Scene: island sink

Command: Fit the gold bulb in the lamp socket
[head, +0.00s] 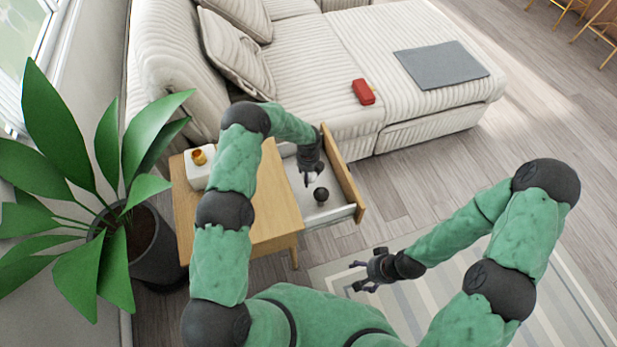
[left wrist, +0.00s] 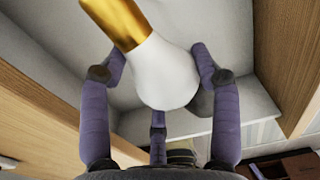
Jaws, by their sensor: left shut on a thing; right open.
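The gold bulb (left wrist: 165,70) has a white glass globe and a gold base; in the left wrist view it sits between the purple fingers of my left gripper (left wrist: 160,88), gripped by the globe with the base pointing up-left. In the head view my left gripper (head: 311,176) is over the open drawer, and the bulb is mostly hidden there. The lamp (head: 196,170), a white block with a gold socket (head: 199,157) on top, stands on the wooden side table, left of my left gripper. My right gripper (head: 369,272) is open and empty above the striped rug.
The drawer (head: 346,177) is pulled out of the side table (head: 265,192); a dark round thing (head: 321,195) lies inside. A potted plant (head: 150,245) stands left of the table. A sofa (head: 310,65) with a red item (head: 364,92) and grey mat (head: 440,65) is behind.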

